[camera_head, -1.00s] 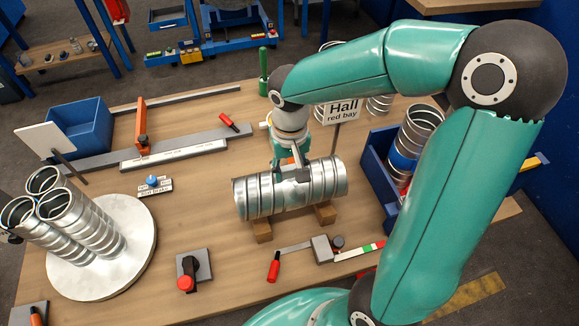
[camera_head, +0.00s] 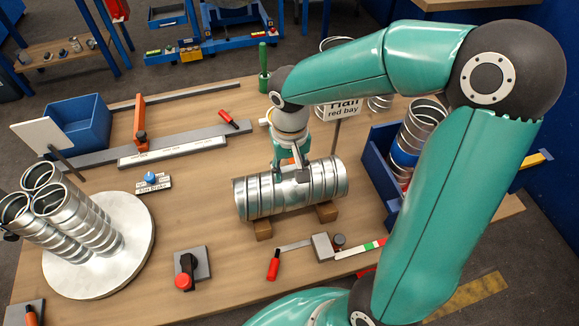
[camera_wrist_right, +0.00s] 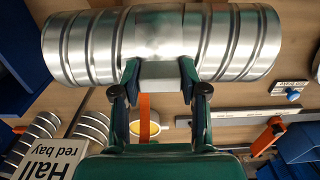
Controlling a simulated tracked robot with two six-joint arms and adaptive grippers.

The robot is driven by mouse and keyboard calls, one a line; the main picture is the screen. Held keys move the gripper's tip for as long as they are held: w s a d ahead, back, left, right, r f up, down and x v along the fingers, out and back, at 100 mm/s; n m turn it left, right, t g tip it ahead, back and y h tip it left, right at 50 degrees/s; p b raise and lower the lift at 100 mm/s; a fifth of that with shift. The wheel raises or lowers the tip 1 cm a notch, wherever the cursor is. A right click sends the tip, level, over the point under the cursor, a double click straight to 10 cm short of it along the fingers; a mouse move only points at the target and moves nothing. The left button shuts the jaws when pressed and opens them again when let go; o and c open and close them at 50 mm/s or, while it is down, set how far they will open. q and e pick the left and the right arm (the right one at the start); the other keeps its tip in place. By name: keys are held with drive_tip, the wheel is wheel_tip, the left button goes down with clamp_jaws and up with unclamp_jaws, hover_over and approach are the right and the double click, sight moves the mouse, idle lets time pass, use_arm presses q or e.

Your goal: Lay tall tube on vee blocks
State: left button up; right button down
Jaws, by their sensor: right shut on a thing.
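A ribbed silver tube (camera_head: 265,194) lies on its side over the wooden vee blocks (camera_head: 263,229) near the table's middle. It looks level, but the contact with the blocks is mostly hidden under it. My right gripper (camera_head: 290,171) comes from behind the tube and is shut on its middle. In the right wrist view, the two fingers (camera_wrist_right: 158,75) meet the tube (camera_wrist_right: 85,48) near its mid-length. Several upright silver tubes (camera_head: 75,222) stand leaning on a round pale plate (camera_head: 135,245) at left. My left gripper is not in view.
A blue crate (camera_head: 376,185) with tubes stands to the right. A "Hall red bay" sign (camera_head: 343,109) is behind my gripper. A gauge with a red handle (camera_head: 273,266) and a red-knobbed block (camera_head: 184,280) lie in front. A blue bin (camera_head: 88,118) is at back left.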

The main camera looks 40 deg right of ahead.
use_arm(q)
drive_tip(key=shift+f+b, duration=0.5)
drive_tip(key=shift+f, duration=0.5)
use_arm(e)
drive_tip(key=shift+f, duration=1.05)
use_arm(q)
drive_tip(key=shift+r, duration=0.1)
use_arm(e)
drive_tip(key=shift+r, duration=0.1)
use_arm(q)
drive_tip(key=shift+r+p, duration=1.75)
drive_tip(key=shift+p, duration=0.1)
use_arm(e)
drive_tip(key=shift+r, duration=2.2)
use_arm(q)
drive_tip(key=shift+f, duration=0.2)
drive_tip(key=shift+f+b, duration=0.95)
drive_tip(key=shift+b, duration=0.2)
use_arm(e)
drive_tip(key=shift+f, duration=1)
